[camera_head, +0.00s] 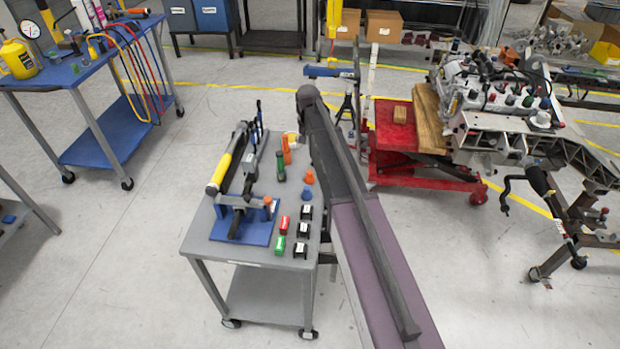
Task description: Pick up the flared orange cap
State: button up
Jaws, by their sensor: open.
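The flared orange cap (309,177) stands on the grey cart top (209,244), toward its right edge, with the wide end down. A blue cap (307,193) is just in front of it and a green-topped piece (281,167) is to its left. A taller orange piece (286,150) stands behind and to the left. I cannot make out my gripper in this view. Nothing is seen touching the flared orange cap.
A blue fixture (258,237) and a yellow-ended tool (217,180) fill the cart's left side. Several red, green and black pieces (300,250) stand at the front right. A long dark and purple part of my arm passes close to the cart's right edge.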

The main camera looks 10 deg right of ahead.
aim_at(310, 172)
notch_tip(310, 172, down, 9)
jog(key=b, duration=0.8)
jog(key=shift+r+b, duration=0.2)
jog(key=shift+b, duration=0.1)
jog(key=shift+f, duration=0.1)
dwell(0.5)
jog(key=shift+d+f+b, duration=0.15)
jog(key=shift+f+b, duration=1.1)
jog(key=shift+b, duration=0.05)
jog(key=shift+d+f+b, duration=0.1)
jog(key=shift+f+b, duration=1.15)
jog(key=shift+b, duration=0.05)
jog(key=c, duration=0.9)
